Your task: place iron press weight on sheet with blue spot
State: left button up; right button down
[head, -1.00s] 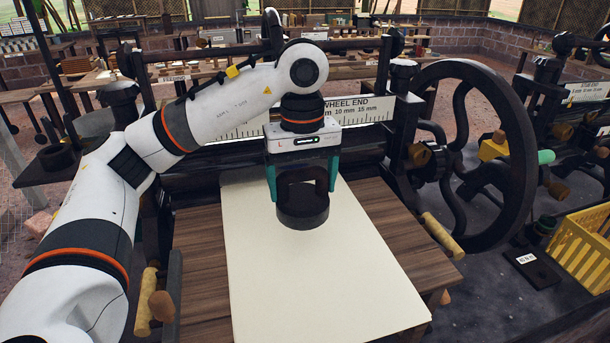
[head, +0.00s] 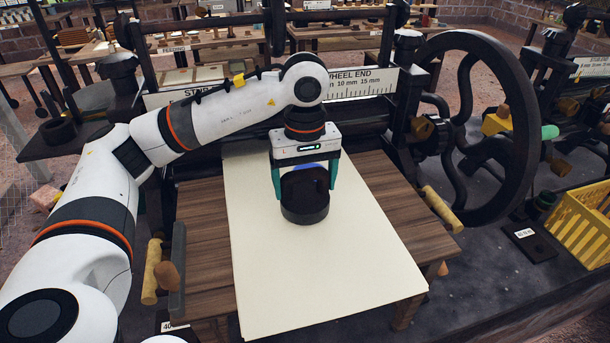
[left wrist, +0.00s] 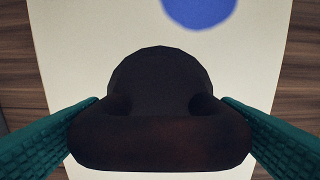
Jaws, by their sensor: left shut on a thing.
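The dark iron press weight (head: 305,205) is held between the teal fingers of my left gripper (head: 305,183), which is shut on its handle. The weight is over the middle of the cream sheet (head: 330,265); whether it touches the sheet is unclear. The blue spot (head: 308,166) shows just behind the weight in the head view, partly hidden by gripper and weight. In the left wrist view the weight (left wrist: 160,80) fills the middle between both fingers, and the blue spot (left wrist: 199,8) lies apart from it, cut by the top edge. My right gripper is not in view.
The sheet lies on a wooden table (head: 205,240) in front of a roller press. The press has a large black handwheel (head: 520,140) at right and wooden handles (head: 442,210) at the sides. A yellow crate (head: 580,230) stands far right. The sheet's front part is clear.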

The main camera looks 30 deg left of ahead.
pick_arm(q)
jog(key=o, duration=1.9)
jog(key=shift+d, duration=0.1)
jog(key=shift+s, duration=0.1)
notch_tip(320, 180, up, 12)
jog(key=shift+r, duration=0.1)
